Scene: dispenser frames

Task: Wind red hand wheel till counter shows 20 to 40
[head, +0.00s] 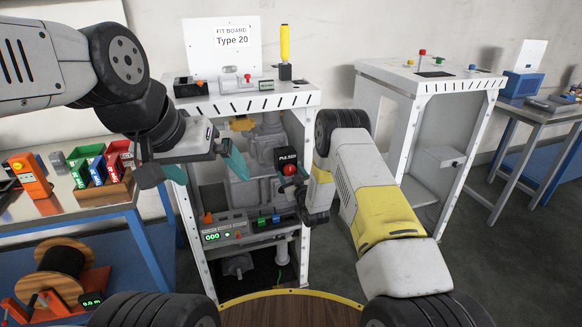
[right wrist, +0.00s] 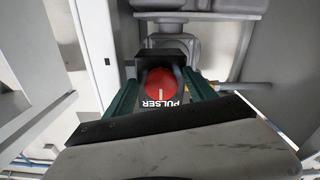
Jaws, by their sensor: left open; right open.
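The red hand wheel (head: 287,169) sits on a black box marked PULSER inside the white dispenser frame. It also shows in the right wrist view (right wrist: 160,83) with a pale mark on its face. My right gripper (right wrist: 158,92) is open, with one green finger on each side of the wheel; I cannot tell whether they touch it. In the head view my right gripper (head: 300,190) partly hides the area beside the box. A counter (head: 211,237) low in the frame shows green digits that read 000. My left gripper (head: 197,172) is open and empty in front of the frame's left side.
A spool stand (head: 62,270) with its own small display is at lower left. Colored bins (head: 90,168) and an orange device (head: 30,175) stand on the left bench. A second white frame (head: 425,95) is at right. Pipes and grey castings crowd the space behind the wheel.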

